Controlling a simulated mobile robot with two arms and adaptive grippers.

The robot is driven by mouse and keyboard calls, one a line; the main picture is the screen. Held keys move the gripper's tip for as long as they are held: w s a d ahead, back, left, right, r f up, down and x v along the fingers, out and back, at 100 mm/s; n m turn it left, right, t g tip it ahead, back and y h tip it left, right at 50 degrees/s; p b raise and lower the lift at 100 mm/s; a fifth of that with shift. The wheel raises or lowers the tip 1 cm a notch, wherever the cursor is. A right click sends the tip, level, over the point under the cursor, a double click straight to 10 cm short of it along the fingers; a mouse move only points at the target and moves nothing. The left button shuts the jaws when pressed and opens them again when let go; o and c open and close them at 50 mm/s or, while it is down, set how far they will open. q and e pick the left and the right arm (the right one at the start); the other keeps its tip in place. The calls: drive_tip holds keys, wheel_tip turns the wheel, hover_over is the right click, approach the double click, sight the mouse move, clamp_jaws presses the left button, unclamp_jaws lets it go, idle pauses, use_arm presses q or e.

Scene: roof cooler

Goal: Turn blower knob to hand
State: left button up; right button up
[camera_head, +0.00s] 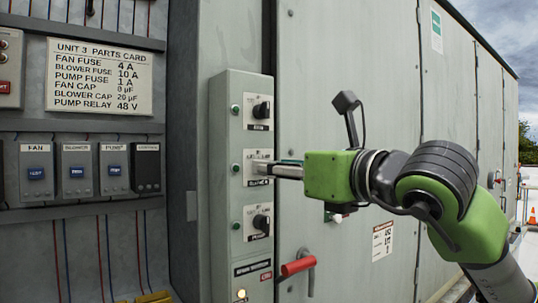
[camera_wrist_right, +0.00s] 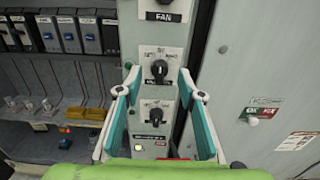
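The blower knob (camera_wrist_right: 159,69) is a black knob on a white plate, the middle one of three on a grey-green control box (camera_head: 224,150). In the head view my right gripper (camera_head: 272,167) reaches in from the right and its fingers hide most of this knob. In the right wrist view my right gripper (camera_wrist_right: 160,80) is open, with one teal-padded finger on each side of the blower knob. I see gaps between the pads and the knob; contact is not visible. The knob's exact pointer direction is too small to tell. My left gripper is in neither view.
The fan knob (camera_head: 261,110) is above and the pump knob (camera_head: 261,223) below. A red-handled lever (camera_head: 298,266) sticks out from the cabinet door at lower right. A parts card (camera_head: 99,77) and several fuse modules (camera_head: 76,172) are at left.

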drive_tip(key=shift+p+x, duration=0.4)
drive_tip(key=shift+x, duration=1.15)
drive_tip(key=shift+c, duration=0.2)
